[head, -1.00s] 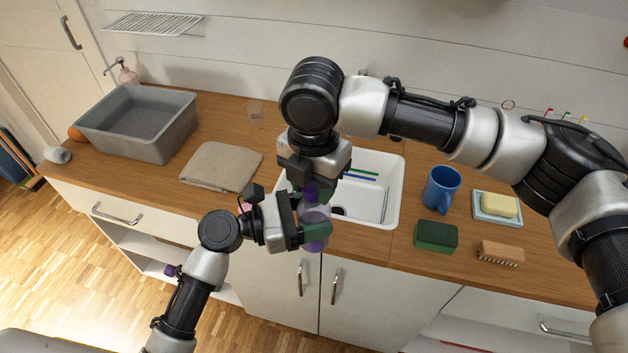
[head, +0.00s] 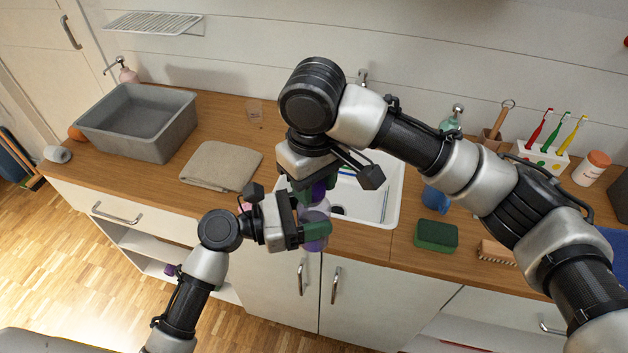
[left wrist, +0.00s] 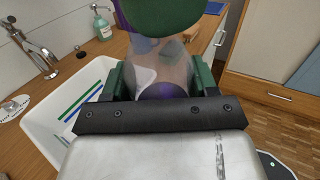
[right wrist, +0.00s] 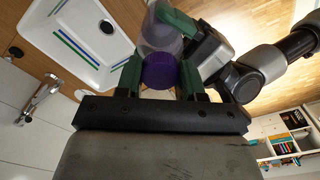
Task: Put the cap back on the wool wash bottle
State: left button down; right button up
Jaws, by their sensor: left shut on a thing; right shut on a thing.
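The wool wash bottle (head: 315,213) is see-through with purple at its lower end. My left gripper (head: 312,232) is shut around its body and holds it above the counter's front edge, before the sink. The bottle also shows between the left fingers in the left wrist view (left wrist: 160,70). My right gripper (head: 314,188) points down from above and is shut on the purple cap (head: 319,192). The cap shows between the right fingers in the right wrist view (right wrist: 158,72), with the bottle beyond it. The cap is at the bottle's top; I cannot tell whether it is seated.
The white sink (head: 383,200) with a blue and a green stick is behind the grippers. A grey basin (head: 140,120) and folded cloth (head: 222,166) lie left. A green sponge (head: 436,235), brush (head: 497,252) and partly hidden blue mug (head: 436,199) are right. A toothbrush holder (head: 543,160) stands further back.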

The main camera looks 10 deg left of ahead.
jog(key=o, duration=1)
jog(key=shift+r, duration=2.25)
jog(key=shift+c, duration=0.2)
